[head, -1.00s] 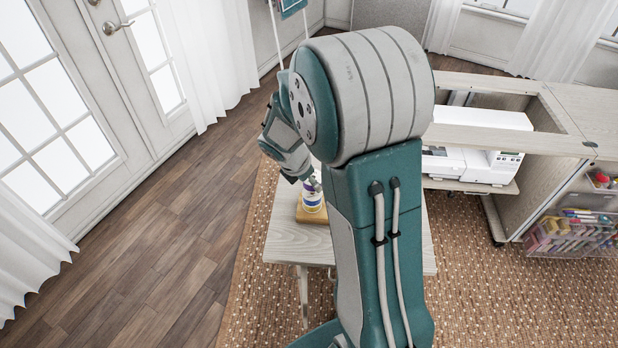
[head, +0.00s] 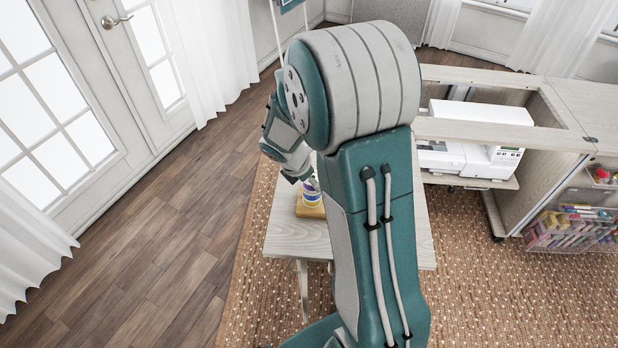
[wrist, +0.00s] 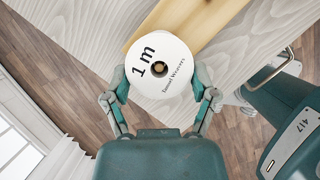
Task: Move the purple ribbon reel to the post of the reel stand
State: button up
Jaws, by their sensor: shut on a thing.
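The purple ribbon reel shows in the wrist view as a round white end face (wrist: 172,50) printed "1 m", with a dark centre hole; a tan spot shows inside the hole. My gripper (wrist: 158,97) is shut on it, one finger at each side. In the head view, purple (head: 311,187) shows just below my gripper (head: 306,179), above a white and yellow band. The reel stand's wooden base (head: 310,211) lies beneath, and its base also shows in the wrist view (wrist: 142,33). I cannot tell how far the reel sits on the post.
The stand is on a pale wooden table (head: 290,240). A cabinet with a white sewing machine (head: 470,160) and clear drawers of supplies (head: 572,228) stands at the right. My arm hides much of the table. Open wooden floor (head: 165,240) lies at the left.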

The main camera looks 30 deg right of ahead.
jog(key=o, duration=0.9)
jog(key=shift+c, duration=0.2)
jog(key=v, duration=1.2)
